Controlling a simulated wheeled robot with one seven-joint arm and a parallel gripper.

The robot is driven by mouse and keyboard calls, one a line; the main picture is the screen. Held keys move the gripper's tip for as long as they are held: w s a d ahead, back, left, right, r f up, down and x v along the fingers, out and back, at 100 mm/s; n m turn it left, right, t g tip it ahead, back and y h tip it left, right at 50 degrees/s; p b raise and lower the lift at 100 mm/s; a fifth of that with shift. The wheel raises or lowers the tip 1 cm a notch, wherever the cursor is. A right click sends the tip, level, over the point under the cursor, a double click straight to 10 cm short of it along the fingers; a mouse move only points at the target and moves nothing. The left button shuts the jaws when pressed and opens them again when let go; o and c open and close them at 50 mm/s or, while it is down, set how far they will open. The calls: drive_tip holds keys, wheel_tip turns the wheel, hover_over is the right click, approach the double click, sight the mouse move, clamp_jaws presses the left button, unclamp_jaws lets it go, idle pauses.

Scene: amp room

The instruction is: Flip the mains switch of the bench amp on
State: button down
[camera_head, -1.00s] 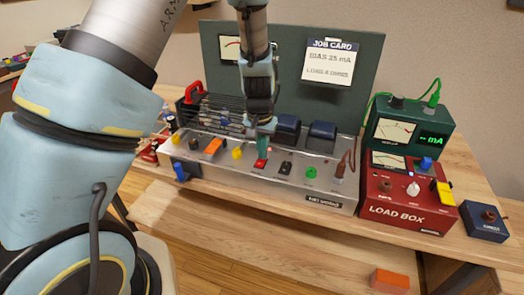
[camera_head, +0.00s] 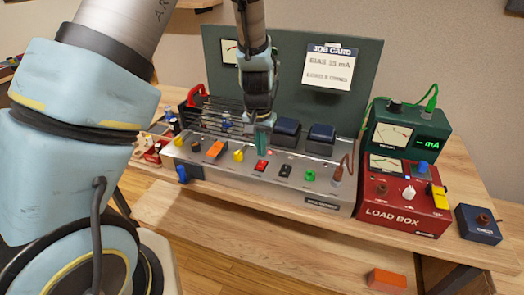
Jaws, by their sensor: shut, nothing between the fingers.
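The bench amp (camera_head: 258,190) is a long silver chassis on the wooden bench, with a row of coloured controls along its front. A red rocker switch (camera_head: 261,167) sits near the middle of that row, beside a black switch (camera_head: 285,171). A small red spot (camera_head: 269,152) shows just behind the red rocker. My gripper (camera_head: 263,143) points down above and behind the red rocker, apart from it in the picture. Its fingers are shut with nothing between them. The rocker's exact tilt is too small to tell.
A red load box (camera_head: 385,218) and a green meter (camera_head: 428,143) reading "– mA" stand to the right. A dark blue box (camera_head: 478,224) is at the far right. A green panel (camera_head: 368,85) bearing a job card (camera_head: 331,68) rises behind the amp. An orange block (camera_head: 387,280) lies below.

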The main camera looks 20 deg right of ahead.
sight(262, 161)
wheel_tip(262, 161, up, 11)
drive_tip(key=w+b, duration=0.1)
drive_tip(key=b, duration=0.1)
drive_tip(key=shift+d+b, duration=0.4)
drive_tip(key=shift+d, duration=0.05)
drive_tip(key=shift+f, duration=0.1)
drive_tip(key=w+a+n, duration=0.2)
drive_tip(key=a+n, duration=0.1)
drive_tip(key=a, duration=1.3)
drive_tip(key=s+a+n, duration=0.2)
drive_tip(key=s+a, duration=0.1)
drive_tip(key=a, duration=0.5)
drive_tip(key=s+a+n, duration=0.2)
drive_tip(key=s+a, duration=0.2)
drive_tip(key=a, duration=0.4)
drive_tip(key=shift+a+r+t+y, duration=0.15)
drive_tip(key=shift+r+t+y, duration=0.15)
drive_tip(key=shift+r+y, duration=0.1)
